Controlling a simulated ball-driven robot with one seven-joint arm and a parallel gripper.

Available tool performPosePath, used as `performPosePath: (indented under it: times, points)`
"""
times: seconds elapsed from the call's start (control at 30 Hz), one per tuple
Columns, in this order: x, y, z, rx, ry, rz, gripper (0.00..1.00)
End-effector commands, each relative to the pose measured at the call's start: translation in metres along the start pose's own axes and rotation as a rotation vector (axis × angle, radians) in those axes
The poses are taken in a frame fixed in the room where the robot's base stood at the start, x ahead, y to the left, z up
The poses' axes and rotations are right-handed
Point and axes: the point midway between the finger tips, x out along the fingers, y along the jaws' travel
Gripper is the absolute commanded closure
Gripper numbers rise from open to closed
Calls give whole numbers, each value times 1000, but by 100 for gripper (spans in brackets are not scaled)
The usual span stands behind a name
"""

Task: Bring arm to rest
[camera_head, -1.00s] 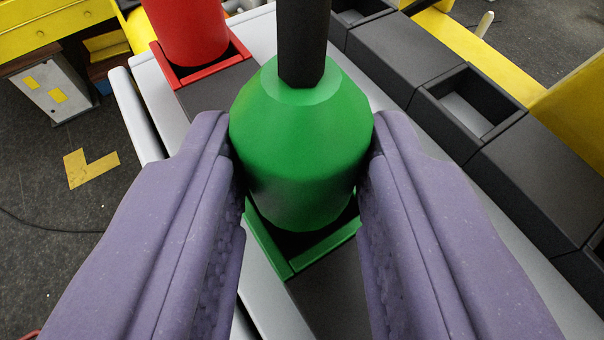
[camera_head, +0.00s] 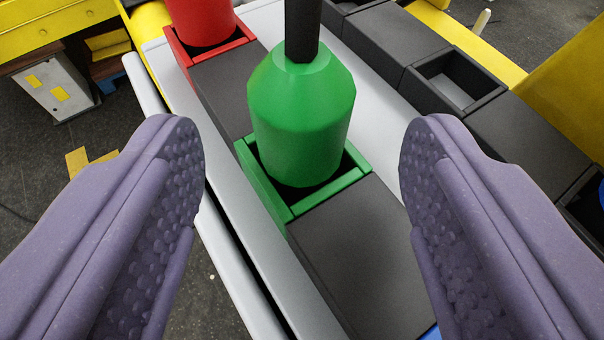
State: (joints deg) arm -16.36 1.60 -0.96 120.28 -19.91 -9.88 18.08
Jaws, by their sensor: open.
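My gripper (camera_head: 302,150) is open and empty, with one purple finger on each side of the picture. Between and beyond the fingers, apart from both, a green bottle-shaped object (camera_head: 300,125) with a black neck stands in a square green holder (camera_head: 320,200). The neck's top is cut off by the picture's upper edge.
A red object (camera_head: 202,20) stands in a red holder (camera_head: 215,52) at the upper left. Dark blocks (camera_head: 350,255) and a row with an empty square recess (camera_head: 457,82) lie on the light surface. Yellow structures (camera_head: 575,90) stand right and upper left.

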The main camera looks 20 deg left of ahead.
Motion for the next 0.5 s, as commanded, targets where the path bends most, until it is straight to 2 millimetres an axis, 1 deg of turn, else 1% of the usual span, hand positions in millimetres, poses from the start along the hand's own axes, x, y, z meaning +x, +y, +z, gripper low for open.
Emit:
performPosePath:
  times: [0.03, 0.2, 0.33, 0.5]
  points:
    - [-12, 0, -2, 1, 4, 1, 36]
    - [-40, 0, -2, 0, 2, 0, 36]
    - [-51, 0, -1, -1, 1, 0, 36]
    - [-53, 0, 0, 0, 0, 0, 36]
